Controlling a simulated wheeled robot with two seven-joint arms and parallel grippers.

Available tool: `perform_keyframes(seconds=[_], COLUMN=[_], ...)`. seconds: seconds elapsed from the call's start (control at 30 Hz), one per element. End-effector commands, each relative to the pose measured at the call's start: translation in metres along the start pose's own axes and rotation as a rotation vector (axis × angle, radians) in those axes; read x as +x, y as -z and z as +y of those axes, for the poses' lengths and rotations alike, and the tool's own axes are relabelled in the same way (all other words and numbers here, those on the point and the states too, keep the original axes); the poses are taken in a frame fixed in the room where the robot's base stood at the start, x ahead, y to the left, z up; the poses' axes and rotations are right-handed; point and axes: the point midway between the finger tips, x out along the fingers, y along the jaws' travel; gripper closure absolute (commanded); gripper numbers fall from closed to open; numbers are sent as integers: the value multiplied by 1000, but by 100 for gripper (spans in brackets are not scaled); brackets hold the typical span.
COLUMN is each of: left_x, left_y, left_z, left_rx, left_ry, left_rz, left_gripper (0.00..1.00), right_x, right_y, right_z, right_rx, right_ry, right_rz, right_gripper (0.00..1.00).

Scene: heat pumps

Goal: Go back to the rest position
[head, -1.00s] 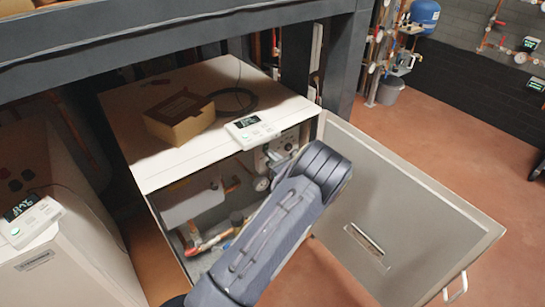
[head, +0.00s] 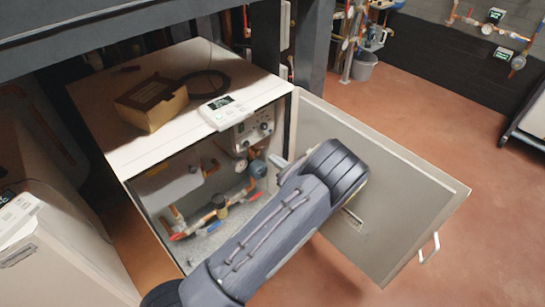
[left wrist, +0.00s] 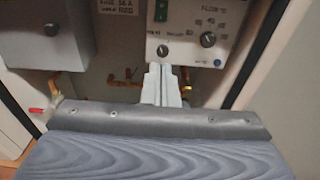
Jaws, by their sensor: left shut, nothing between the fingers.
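My left arm reaches in from the bottom of the head view, and its gripper (head: 277,161) points at the open front of the white heat pump cabinet (head: 92,102). In the left wrist view the gripper (left wrist: 161,72) is shut and empty, its fingers together just below a control panel (left wrist: 190,30) with knobs. The panel also shows in the head view (head: 252,130). I see no contact between fingers and panel. The cabinet door (head: 375,170) stands wide open to the right, partly hidden by my arm. My right gripper is in neither view.
A cardboard box (head: 150,103), a black cable loop (head: 222,82) and a white controller (head: 226,112) lie on the cabinet top. A second white unit (head: 60,245) stands at the left. A dark beam (head: 140,35) crosses above. Red floor (head: 425,110) is clear at the right.

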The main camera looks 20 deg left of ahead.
Motion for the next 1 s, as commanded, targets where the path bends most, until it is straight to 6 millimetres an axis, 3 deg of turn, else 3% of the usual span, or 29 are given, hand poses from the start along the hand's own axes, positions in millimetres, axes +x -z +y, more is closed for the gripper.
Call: perform_keyframes(seconds=[0.4,0.5,0.57,0.73,0.87,1.0], left_x=[1,6,12,21,8,-20], left_y=[0,-5,-11,-30,-42,-59], left_z=[1,11,25,92,142,185], left_rx=[-2,-37,-87,-339,-568,-818], left_ry=[-2,-44,-101,-369,-586,-792], left_rz=[3,41,94,348,559,768], left_gripper=[100,100,100,100,100,100], right_x=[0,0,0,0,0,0], right_y=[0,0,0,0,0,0], right_z=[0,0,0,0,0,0], right_rx=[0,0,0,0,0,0], right_ry=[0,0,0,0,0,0], right_rz=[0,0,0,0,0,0], right_gripper=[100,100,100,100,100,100])
